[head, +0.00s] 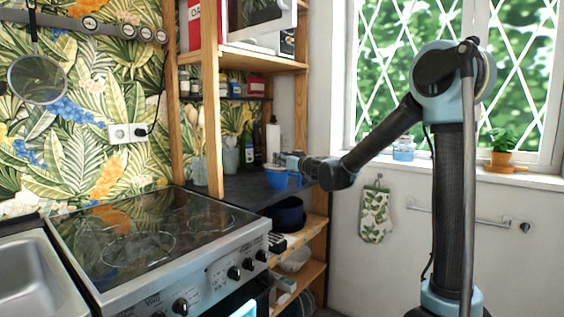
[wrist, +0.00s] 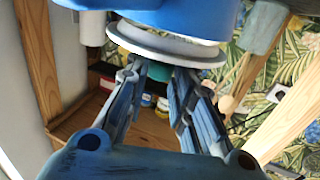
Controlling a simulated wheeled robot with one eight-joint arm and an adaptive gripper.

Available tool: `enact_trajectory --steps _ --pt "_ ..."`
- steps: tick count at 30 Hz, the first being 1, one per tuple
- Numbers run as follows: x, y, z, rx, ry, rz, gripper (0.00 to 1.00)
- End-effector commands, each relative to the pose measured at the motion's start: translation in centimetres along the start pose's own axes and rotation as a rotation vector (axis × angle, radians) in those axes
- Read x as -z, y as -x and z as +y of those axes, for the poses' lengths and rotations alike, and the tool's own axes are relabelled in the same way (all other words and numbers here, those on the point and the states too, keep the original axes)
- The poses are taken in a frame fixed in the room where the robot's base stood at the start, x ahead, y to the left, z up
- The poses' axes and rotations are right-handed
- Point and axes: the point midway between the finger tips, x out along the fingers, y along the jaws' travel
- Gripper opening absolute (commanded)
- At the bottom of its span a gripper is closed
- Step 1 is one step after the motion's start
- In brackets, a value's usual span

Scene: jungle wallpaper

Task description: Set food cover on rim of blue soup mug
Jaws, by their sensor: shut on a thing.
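The blue soup mug (head: 278,181) stands on the dark shelf top beside the stove, and it fills the top of the wrist view (wrist: 195,14). The food cover (wrist: 165,46) is a pale grey disc with a small green part (wrist: 160,72) between my fingertips. My gripper (head: 294,163) is shut on this green part, close by the mug's upper edge. In the wrist view the disc lies right against the mug's rim end, roughly in line with it. Whether it fully touches the rim all round is hidden.
A green bottle (head: 247,152) and a paper roll (head: 273,143) stand behind the mug. A wooden shelf post (head: 211,100) rises to its left, by the stove (head: 150,235). A dark pot (head: 287,216) sits on the shelf below. The dark top (head: 240,187) left of the mug is clear.

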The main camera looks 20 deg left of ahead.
Motion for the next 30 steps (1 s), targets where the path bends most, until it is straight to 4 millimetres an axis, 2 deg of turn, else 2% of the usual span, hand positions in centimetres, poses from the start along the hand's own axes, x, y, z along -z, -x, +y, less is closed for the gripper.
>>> enact_trajectory --steps 20,30 --pt "-1.4 0.0 0.0 0.0 0.0 0.0 0.0" --pt "-1.3 0.0 0.0 0.0 0.0 0.0 0.0"
